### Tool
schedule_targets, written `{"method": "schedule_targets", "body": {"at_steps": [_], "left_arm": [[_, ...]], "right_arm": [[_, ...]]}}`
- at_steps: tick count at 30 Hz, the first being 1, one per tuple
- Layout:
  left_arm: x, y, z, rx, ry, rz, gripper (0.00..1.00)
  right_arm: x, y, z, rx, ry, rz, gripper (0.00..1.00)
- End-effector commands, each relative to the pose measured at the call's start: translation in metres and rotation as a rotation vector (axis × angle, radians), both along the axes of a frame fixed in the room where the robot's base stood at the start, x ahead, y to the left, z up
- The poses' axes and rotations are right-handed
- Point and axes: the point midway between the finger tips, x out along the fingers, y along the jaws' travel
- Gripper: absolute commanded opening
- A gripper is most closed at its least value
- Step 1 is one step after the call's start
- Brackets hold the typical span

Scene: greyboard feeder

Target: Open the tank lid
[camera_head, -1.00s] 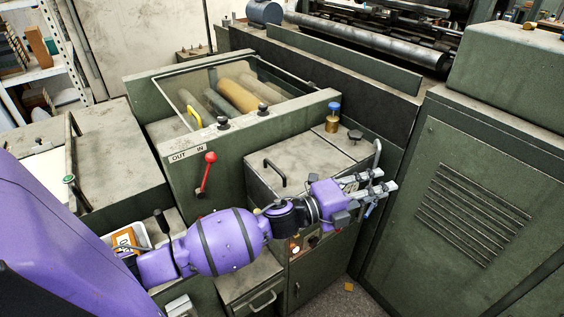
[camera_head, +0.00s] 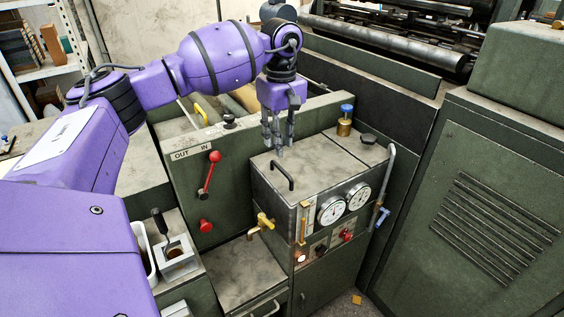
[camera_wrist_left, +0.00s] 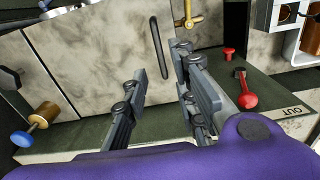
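The tank lid (camera_head: 318,160) is a worn grey plate lying flat and shut on top of the green tank box. Its black bar handle (camera_head: 283,176) stands near the left edge. My left gripper (camera_head: 278,146) points down above the rear left part of the lid, behind the handle. In the left wrist view the lid (camera_wrist_left: 110,70) lies beyond the open, empty fingers (camera_wrist_left: 163,72), and the handle (camera_wrist_left: 158,48) shows near the line of the gap, not between the fingers. The gripper appears apart from the handle. My right gripper is not in view.
A red lever (camera_head: 209,174) is on the green panel left of the tank. A blue-topped brass valve (camera_head: 346,122) and a black knob (camera_head: 368,139) are behind and right. A louvred cabinet (camera_head: 470,215) stands right.

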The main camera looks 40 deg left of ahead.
Motion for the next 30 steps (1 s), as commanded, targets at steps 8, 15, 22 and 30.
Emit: {"method": "schedule_targets", "body": {"at_steps": [8, 15, 22, 30], "left_arm": [[-0.001, -0.001, -0.044, -0.004, 0.002, 0.000, 0.26], [0.000, -0.002, -0.069, -0.004, 0.000, 0.000, 0.26], [0.000, -0.002, -0.073, -0.005, -0.001, 0.000, 0.26], [0.000, -0.002, -0.072, -0.006, -0.001, 0.001, 0.01]], "right_arm": [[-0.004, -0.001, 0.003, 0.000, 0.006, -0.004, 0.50], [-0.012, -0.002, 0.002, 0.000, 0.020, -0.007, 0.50], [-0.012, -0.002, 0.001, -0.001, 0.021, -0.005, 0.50], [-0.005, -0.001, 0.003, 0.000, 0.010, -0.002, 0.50]]}}
